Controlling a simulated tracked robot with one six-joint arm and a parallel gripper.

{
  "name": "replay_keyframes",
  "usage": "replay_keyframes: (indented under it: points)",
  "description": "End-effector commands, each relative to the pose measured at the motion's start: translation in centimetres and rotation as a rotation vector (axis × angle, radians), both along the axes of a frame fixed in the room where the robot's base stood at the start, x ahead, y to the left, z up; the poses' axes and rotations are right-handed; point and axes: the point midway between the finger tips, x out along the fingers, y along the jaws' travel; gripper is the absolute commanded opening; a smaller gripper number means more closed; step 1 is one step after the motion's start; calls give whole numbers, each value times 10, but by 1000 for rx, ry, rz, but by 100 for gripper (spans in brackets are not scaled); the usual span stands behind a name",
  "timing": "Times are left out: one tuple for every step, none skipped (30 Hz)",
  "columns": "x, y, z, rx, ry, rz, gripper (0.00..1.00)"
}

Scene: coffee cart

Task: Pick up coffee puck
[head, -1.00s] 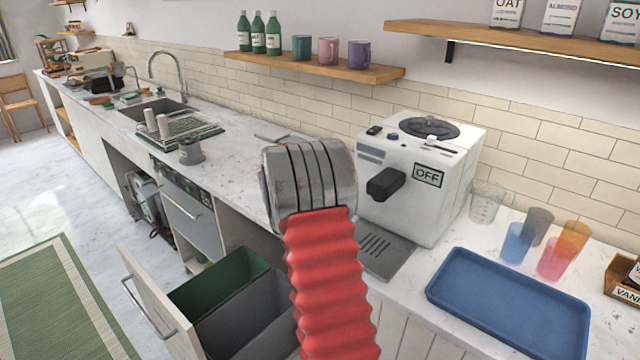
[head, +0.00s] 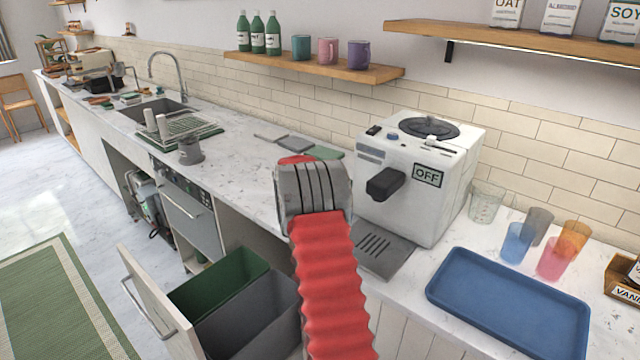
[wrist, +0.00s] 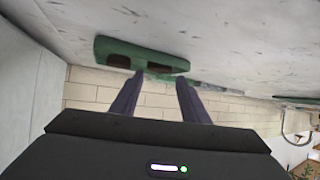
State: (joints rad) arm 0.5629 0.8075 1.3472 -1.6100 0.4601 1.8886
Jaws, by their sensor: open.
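No coffee puck can be made out for certain. In the wrist view, a green flat item (wrist: 110,46) lies on the pale counter, with two dark brown patches on its near side; I cannot tell whether either is a puck. My gripper (wrist: 160,77) is open, its two dark fingers apart with nothing seen held between them. The fingertips point toward the green item and appear close to its edge; contact cannot be told. In the head view, my arm hides the gripper, and a green flat item (head: 328,153) shows just behind the arm.
The white coffee machine (head: 425,165) marked OFF stands right of my arm, its black handle (head: 384,184) jutting forward. A grey flat item (head: 295,143) lies near the wall. Below, an open drawer holds a green bin (head: 215,295) and a grey bin. A blue tray (head: 510,300) sits at right.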

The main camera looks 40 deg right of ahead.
Motion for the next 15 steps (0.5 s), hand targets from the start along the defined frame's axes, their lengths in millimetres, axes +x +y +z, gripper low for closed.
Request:
replay_keyframes:
  points:
    - [0, 0, 0, 0, 0, 0, 42]
    - [0, 0, 0, 0, 0, 0, 42]
    - [0, 0, 0, 0, 0, 0, 42]
    - [0, 0, 0, 0, 0, 0, 42]
    - [0, 0, 0, 0, 0, 0, 42]
    - [0, 0, 0, 0, 0, 0, 42]
    - [0, 0, -1, 0, 0, 0, 42]
    - [1, -1, -1, 0, 1, 0, 42]
    - [1, -3, -3, 0, 1, 0, 42]
    - [2, -4, -4, 0, 2, 0, 42]
    - [3, -6, -5, -1, 1, 0, 42]
    - [4, -9, -6, -1, 1, 0, 42]
    - [5, -12, -8, 0, 0, -1, 42]
    - [6, -14, -10, 1, 0, -1, 42]
    - [8, -17, -12, 1, 0, -1, 42]
